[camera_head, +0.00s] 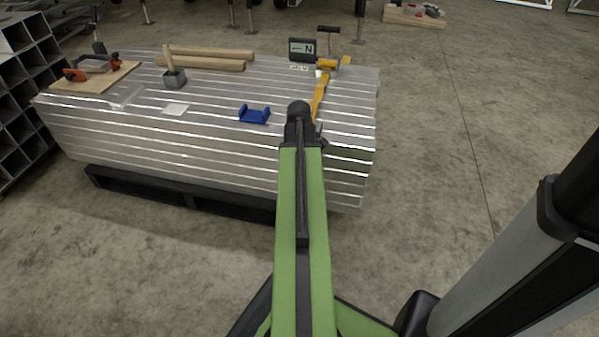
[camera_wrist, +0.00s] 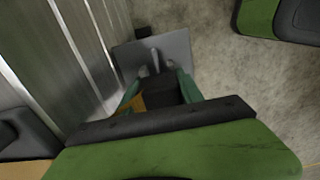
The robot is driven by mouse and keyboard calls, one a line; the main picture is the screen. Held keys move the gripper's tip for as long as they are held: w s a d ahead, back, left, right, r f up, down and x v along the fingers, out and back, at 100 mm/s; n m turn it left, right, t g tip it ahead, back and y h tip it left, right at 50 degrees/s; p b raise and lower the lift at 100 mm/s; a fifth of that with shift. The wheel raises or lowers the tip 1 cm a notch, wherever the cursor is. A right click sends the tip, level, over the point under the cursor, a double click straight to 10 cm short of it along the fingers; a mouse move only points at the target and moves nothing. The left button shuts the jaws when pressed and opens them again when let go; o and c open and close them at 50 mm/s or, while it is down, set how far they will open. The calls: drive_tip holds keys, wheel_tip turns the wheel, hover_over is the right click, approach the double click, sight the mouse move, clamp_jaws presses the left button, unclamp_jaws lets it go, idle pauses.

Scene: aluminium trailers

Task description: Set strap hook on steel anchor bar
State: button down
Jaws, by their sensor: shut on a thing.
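My gripper (camera_wrist: 158,88) shows in the wrist view, its teal fingers closed around a dark block. Two pale grey prongs, which look like the strap hook (camera_wrist: 155,60), extend ahead of the block, over or against a flat grey plate (camera_wrist: 178,48). I cannot tell whether they touch it. A bit of yellow strap (camera_wrist: 131,104) lies beside the left finger. In the head view the yellow strap (camera_head: 319,92) runs from the ratchet (camera_head: 328,64) to the end of my arm, which mostly hides the gripper. I cannot clearly make out the steel anchor bar; a small dark block (camera_wrist: 143,31) stands at the plate's far edge.
The aluminium stack (camera_head: 215,150) rests on a dark pallet (camera_head: 140,190). Concrete floor is open at right.

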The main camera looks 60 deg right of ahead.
drive_tip(key=c, duration=0.7)
unclamp_jaws()
drive_tip(key=shift+r, duration=0.15)
wheel_tip(320, 180, up, 17)
drive_tip(key=p, duration=1.7)
